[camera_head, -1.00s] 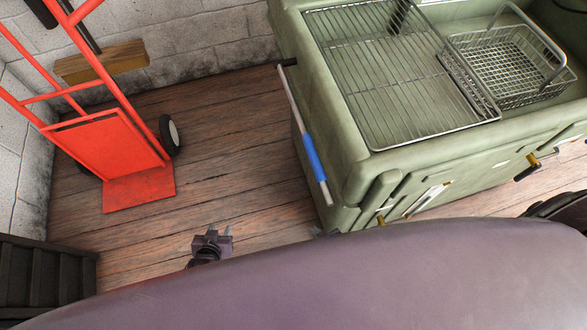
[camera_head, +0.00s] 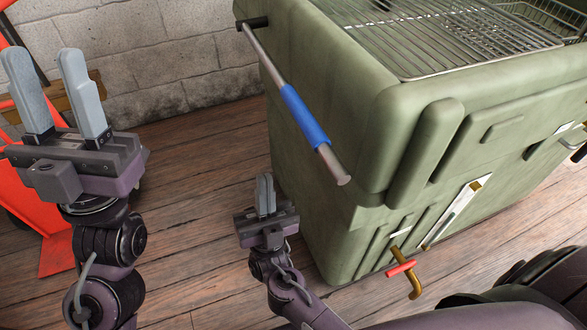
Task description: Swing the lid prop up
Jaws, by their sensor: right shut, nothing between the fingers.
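The lid prop (camera_head: 305,116) is a thin metal rod with a blue sleeve around its middle part. Its upper end meets a black pivot (camera_head: 252,23) at the left side of the green cabinet (camera_head: 375,100). From there it slants down to the right in the picture to a bare metal tip. My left gripper (camera_head: 46,62) is open and empty, fingers up, well left of the prop. My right gripper (camera_head: 265,182) is shut and empty, fingers up, below and left of the blue sleeve in the picture. It is apart from the prop.
A wire rack (camera_head: 430,40) lies in the cabinet's open top, with a wire basket (camera_head: 535,15) beyond. A red-handled brass valve (camera_head: 405,270) sticks out low on the cabinet front. A red hand truck (camera_head: 40,200) stands behind my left arm. Wooden floor (camera_head: 190,170) is open between.

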